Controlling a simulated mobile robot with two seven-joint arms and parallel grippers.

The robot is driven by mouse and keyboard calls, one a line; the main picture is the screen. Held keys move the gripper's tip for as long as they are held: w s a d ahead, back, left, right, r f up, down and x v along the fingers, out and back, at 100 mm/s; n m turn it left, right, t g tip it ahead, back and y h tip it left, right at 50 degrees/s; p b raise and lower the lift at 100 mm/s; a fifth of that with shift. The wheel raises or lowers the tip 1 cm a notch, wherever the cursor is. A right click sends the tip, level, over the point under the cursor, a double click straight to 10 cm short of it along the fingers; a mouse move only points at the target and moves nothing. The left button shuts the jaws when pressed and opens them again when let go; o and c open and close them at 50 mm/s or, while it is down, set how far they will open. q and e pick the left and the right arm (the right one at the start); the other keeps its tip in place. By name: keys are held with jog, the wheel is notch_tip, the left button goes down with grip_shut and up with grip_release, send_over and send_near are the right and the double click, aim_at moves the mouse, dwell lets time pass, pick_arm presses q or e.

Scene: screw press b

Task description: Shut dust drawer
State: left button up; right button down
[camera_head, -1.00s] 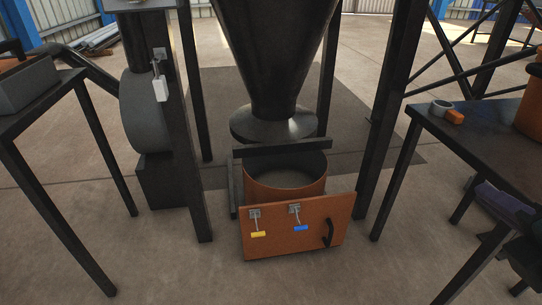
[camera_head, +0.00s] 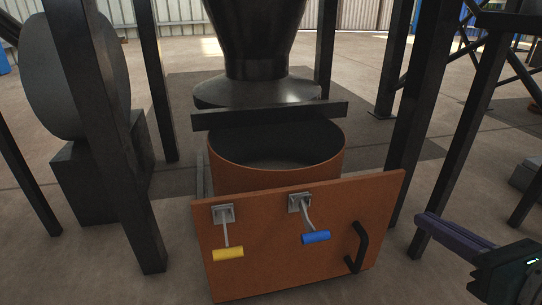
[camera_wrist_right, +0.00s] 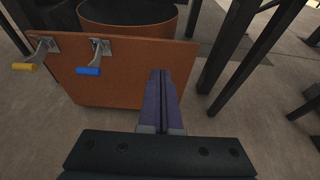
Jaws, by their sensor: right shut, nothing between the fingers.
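The dust drawer has an orange front panel (camera_head: 280,240) and an orange round bin (camera_head: 230,172) behind it. It stands pulled out in front of the dark cone hopper (camera_head: 265,50). The panel carries a yellow-tipped lever (camera_head: 228,253), a blue-tipped lever (camera_head: 315,237) and a black handle (camera_head: 359,247) at its right. My right gripper (camera_head: 430,222) is shut and empty, to the right of the panel and apart from it. In the right wrist view its purple fingers (camera_wrist_right: 160,100) lie together and overlap the right part of the panel (camera_wrist_right: 120,90). My left gripper is not in view.
Dark frame legs stand left (camera_head: 105,150) and right (camera_head: 410,120) of the drawer. A dark crossbar (camera_head: 270,114) spans above the bin. A round dark housing (camera_head: 75,75) stands at the left. Concrete floor is open in front.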

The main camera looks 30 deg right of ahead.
jog(key=w, duration=0.1)
jog(key=b, duration=0.2)
send_near(364, 181)
jog(key=x, duration=0.5)
jog(key=shift+w+d+f, duration=0.1)
jog(key=shift+w+f, duration=0.05)
jog(key=shift+f, duration=0.15)
jog(key=shift+w+d, duration=0.15)
jog(key=shift+w, duration=0.4)
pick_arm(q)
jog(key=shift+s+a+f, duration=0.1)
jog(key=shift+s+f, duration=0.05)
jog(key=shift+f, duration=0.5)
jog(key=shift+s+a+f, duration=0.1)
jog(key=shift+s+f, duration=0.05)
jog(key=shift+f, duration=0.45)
